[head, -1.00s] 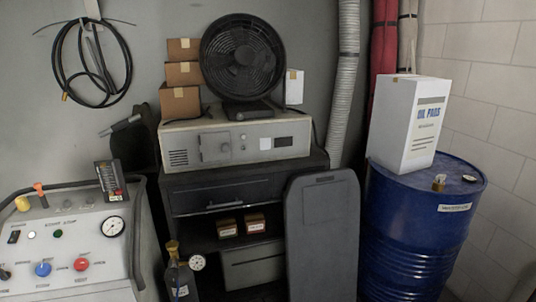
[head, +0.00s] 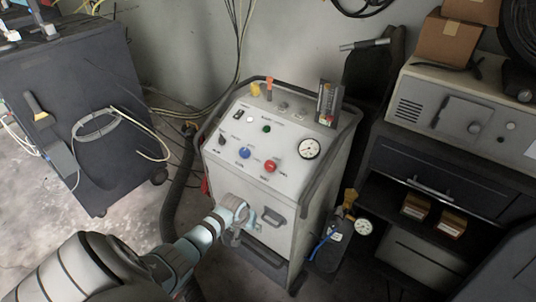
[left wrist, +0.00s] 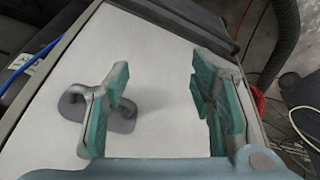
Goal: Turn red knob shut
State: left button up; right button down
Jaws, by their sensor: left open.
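The red knob (head: 270,166) sits on the sloped top panel of a light grey machine (head: 310,190), right of a blue knob (head: 245,152) and left of a round gauge. My left gripper (head: 243,221) is in front of the machine's front face, below the panel and the red knob. In the left wrist view its two teal-padded fingers (left wrist: 160,105) are spread apart with nothing between them. A dark recessed handle (left wrist: 98,110) on the pale face lies by the left finger; I cannot tell if they touch. The red knob is not visible in the left wrist view. My right gripper is not in view.
A dark cabinet (head: 95,110) with hanging cables stands at the left. A thick black hose (head: 175,190) runs down beside the machine. A small bottle with a gauge (head: 330,245) stands at its right, near a dark shelf unit (head: 430,165).

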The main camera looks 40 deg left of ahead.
aim_at(269, 164)
pick_arm(q)
jog(key=w+a+r+n+t+p, duration=0.1)
jog(key=w+r, duration=0.3)
jog(key=r, duration=1.1)
jog(key=w+a+r+n+p, duration=0.1)
jog(key=w+r, duration=0.3)
jog(key=r, duration=1.2)
jog(key=shift+h, duration=0.4)
jog(key=b+x, duration=0.3)
jog(key=x, duration=1)
jog(key=shift+w, duration=0.1)
jog(key=shift+w+f+b, duration=0.15)
jog(key=shift+f+b, duration=0.15)
jog(key=shift+f, duration=0.05)
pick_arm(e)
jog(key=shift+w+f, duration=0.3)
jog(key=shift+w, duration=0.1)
pick_arm(q)
jog(key=c, duration=1.1)
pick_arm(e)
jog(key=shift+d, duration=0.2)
